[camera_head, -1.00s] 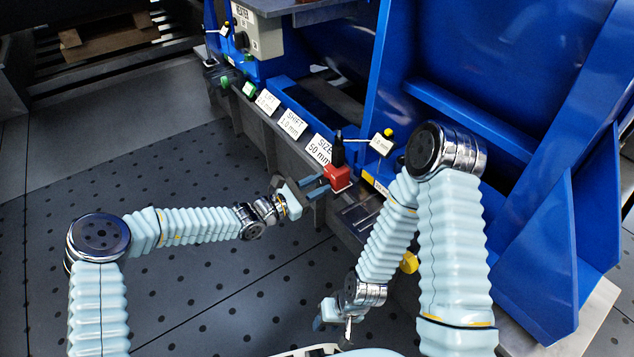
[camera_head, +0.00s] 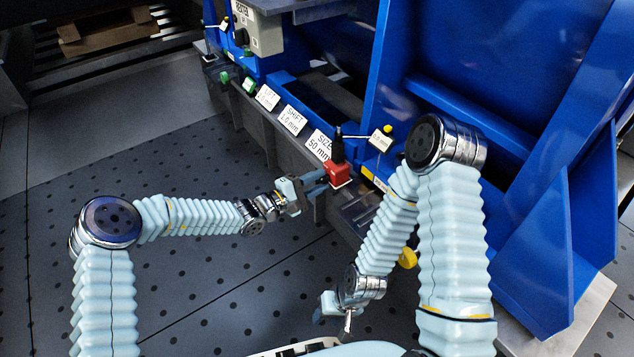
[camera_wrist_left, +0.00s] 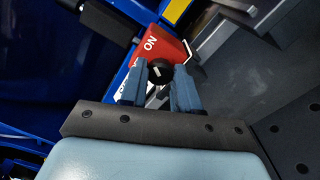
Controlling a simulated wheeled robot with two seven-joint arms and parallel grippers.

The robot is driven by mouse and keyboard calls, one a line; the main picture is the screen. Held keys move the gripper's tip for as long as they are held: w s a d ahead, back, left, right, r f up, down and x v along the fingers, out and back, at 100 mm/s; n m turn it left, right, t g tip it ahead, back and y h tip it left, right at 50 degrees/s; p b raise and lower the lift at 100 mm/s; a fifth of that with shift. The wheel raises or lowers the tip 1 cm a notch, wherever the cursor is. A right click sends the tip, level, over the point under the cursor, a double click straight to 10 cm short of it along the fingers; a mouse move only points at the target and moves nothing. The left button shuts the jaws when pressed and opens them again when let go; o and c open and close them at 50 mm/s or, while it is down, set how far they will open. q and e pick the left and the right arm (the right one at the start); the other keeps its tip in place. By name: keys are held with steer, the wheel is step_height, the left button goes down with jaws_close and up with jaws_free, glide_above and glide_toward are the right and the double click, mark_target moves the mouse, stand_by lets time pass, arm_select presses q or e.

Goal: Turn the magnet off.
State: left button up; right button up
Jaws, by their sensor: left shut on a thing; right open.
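The magnet is a red block (camera_head: 338,173) on the ledge of the blue machine, with a black upright part on or behind it. In the left wrist view the red block (camera_wrist_left: 158,44) shows the word ON and a round black knob (camera_wrist_left: 160,73) with a white mark. My left gripper (camera_head: 318,180) is at the block's left side. In the left wrist view, the blue fingers of my left gripper (camera_wrist_left: 160,88) are closed on the knob from both sides. My right gripper (camera_head: 335,312) hangs low at the bottom of the head view, away from the magnet, and is open and empty.
White cards reading SIZE 50 mm (camera_head: 319,146) and SHIFT 1.0 mm (camera_head: 292,120) stand along the ledge. A small indicator (camera_head: 381,140) is right of the block. Blue machine walls (camera_head: 510,120) rise behind. The dark perforated floor (camera_head: 190,290) is clear at left.

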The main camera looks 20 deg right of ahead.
arm_select(q)
steer(key=shift+f+m, duration=0.1)
steer(key=shift+m, duration=0.8)
steer(key=o, duration=1.1)
steer(key=shift+c, duration=0.2)
steer(key=p+v, duration=0.1)
steer(key=v, duration=1.3)
